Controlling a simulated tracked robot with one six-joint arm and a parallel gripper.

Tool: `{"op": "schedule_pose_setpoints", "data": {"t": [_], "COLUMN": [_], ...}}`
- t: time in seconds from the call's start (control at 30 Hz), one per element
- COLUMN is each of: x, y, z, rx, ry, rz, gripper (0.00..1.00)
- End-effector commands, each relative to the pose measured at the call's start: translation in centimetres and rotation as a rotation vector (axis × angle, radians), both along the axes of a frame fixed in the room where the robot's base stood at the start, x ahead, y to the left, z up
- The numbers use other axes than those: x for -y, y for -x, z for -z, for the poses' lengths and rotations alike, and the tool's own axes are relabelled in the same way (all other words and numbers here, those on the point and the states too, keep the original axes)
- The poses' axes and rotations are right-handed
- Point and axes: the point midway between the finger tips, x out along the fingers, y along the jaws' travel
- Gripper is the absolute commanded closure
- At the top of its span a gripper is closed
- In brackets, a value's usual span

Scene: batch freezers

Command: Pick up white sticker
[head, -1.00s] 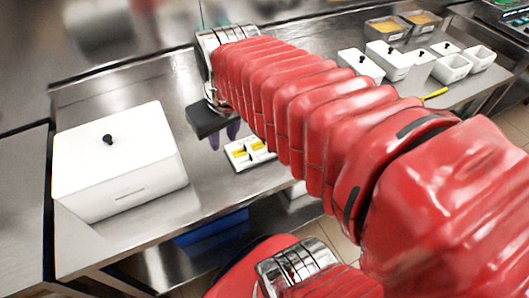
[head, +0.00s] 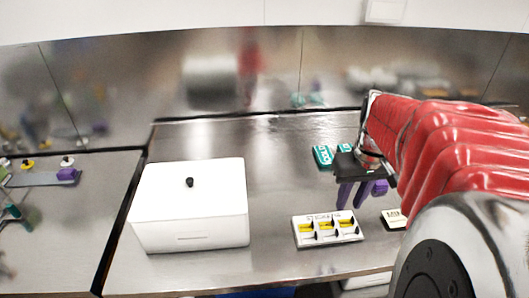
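I cannot make out the white sticker for certain. A small white holder (head: 299,232) with writing, yellow patches and black parts lies on the steel table, below my gripper and to its left. A small pale piece with dark marks (head: 395,217) lies further right, partly cut off by my arm. My gripper (head: 350,208) points down above the table, behind these items in the picture. Its two purple fingers stand apart, with nothing visible between them. A purple block (head: 380,187) shows just right of the fingers; whether it touches them is unclear.
A white lidded box (head: 190,208) with a black knob stands at the left of the steel table (head: 275,190). Two teal pieces (head: 323,156) lie behind my gripper. A side table at left holds small coloured things (head: 67,175). The table's middle is clear.

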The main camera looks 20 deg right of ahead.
Motion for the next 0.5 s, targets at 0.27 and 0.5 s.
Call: {"op": "schedule_pose_setpoints", "data": {"t": [0.27,0.5], "x": [0.0,0.2], "y": [-0.2,-0.7], "z": [2.7,6.3], "rx": [-0.003,-0.003], "ry": [-0.003,-0.002], "rz": [0.0,0.0], "gripper": [0.75,0.75]}}
